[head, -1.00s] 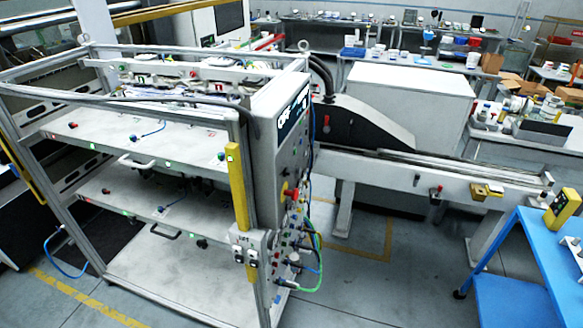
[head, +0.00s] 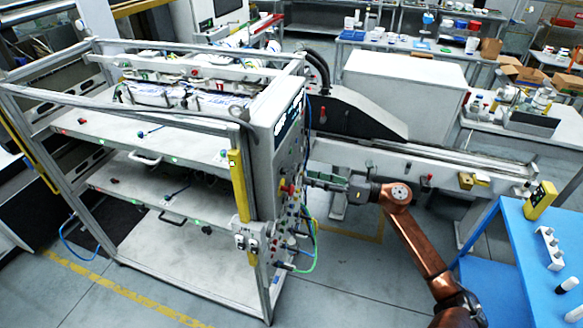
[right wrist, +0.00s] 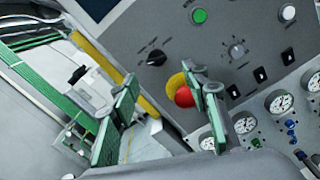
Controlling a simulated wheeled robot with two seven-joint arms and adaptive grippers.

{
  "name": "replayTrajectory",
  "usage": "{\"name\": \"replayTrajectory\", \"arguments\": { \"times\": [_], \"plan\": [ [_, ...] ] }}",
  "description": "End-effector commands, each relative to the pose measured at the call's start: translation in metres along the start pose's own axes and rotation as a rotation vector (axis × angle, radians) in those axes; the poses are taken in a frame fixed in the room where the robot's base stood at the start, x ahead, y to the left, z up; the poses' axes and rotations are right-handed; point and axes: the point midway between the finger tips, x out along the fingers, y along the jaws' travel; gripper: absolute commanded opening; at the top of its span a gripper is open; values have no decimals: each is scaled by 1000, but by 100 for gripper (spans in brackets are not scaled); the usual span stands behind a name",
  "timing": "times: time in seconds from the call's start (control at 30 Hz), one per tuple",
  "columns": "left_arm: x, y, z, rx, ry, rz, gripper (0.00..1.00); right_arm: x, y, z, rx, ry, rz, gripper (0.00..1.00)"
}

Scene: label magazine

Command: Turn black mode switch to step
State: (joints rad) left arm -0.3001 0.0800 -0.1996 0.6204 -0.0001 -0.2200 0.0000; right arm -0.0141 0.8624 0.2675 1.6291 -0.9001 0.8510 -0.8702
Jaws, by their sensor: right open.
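My right gripper (right wrist: 163,98) is open and empty, with green-padded fingers. A red emergency stop on a yellow base (right wrist: 183,95) is partly hidden behind the right-hand finger. In the head view my right gripper (head: 316,180) is beside the panel face, close to it; the switch cannot be made out there. My left gripper is not in view.
Right of the switch are a green button (right wrist: 199,16), a grey dial (right wrist: 237,50), black rockers and several gauges (right wrist: 282,103). Cables (head: 312,245) hang low on the panel. A rail (head: 400,165) runs behind my right arm; a blue table (head: 490,270) stands at right.

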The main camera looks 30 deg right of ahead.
Motion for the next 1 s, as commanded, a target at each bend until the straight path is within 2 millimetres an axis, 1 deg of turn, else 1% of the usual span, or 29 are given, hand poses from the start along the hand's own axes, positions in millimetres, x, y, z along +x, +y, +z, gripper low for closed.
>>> {"name": "replayTrajectory", "arguments": {
  "times": [0.03, 0.1, 0.17, 0.4, 0.53, 0.7, 0.93, 1.0],
  "plan": [
    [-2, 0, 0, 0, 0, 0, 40, 3, 5, 3, -20, 9, 7, 42],
    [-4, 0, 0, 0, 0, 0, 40, 10, 7, 4, -30, 12, 11, 42],
    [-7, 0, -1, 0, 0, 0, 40, 17, 7, 5, -29, 10, 11, 42],
    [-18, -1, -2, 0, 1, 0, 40, 55, 7, 5, -26, 8, 10, 42],
    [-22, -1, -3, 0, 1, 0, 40, 70, 6, 4, -24, 8, 9, 42],
    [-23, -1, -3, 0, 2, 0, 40, 78, 6, 2, -24, 8, 7, 42],
    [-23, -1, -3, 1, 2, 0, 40, 78, 6, 2, -23, 9, 7, 42],
    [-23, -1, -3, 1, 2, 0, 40, 78, 6, 2, -23, 9, 7, 38]
  ]
}}
